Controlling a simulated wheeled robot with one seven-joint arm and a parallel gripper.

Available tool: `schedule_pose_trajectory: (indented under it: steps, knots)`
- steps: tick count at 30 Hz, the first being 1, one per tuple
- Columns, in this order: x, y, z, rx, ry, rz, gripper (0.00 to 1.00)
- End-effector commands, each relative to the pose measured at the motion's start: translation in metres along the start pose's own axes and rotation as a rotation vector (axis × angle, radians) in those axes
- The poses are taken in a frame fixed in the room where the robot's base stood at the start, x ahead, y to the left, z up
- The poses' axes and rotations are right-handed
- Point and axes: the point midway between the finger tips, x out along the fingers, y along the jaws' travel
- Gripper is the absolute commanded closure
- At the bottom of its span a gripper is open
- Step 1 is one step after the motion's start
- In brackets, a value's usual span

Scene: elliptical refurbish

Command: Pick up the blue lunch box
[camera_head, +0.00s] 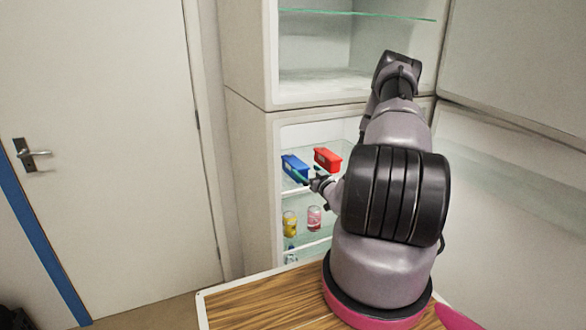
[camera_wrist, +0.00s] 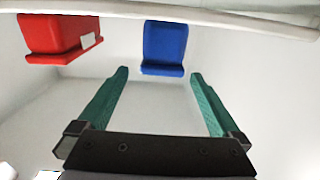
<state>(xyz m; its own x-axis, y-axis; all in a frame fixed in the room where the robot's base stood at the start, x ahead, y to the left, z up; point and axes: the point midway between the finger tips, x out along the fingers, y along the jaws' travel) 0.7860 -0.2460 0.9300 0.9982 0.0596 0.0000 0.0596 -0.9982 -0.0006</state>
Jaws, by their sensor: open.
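The blue lunch box (camera_head: 295,167) stands on a glass shelf of the open fridge in the head view. In the wrist view the blue lunch box (camera_wrist: 165,46) is at the top middle, just beyond the fingertips and roughly centred between them. My gripper (camera_wrist: 158,82) has its two green fingers spread wide, with nothing between them. In the head view my gripper (camera_head: 298,175) is at the front of the shelf, close to the blue lunch box and partly overlapping it. Whether a finger touches the box cannot be told.
A red box (camera_head: 327,158) stands to the right of the blue one; it also shows in the wrist view (camera_wrist: 58,36). A yellow can (camera_head: 290,223) and a pink can (camera_head: 314,218) stand on the shelf below. The fridge side wall (camera_head: 248,180) is left of the shelves.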

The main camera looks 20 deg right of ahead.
Motion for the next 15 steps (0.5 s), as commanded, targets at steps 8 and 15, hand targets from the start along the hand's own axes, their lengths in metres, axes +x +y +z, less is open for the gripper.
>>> schedule_pose_trajectory:
  steps: [8,15]
  knots:
    - [0.029,-0.001,0.0,-0.001,0.001,-0.002,0.0]
    - [0.063,-0.004,0.002,-0.002,0.002,-0.004,0.0]
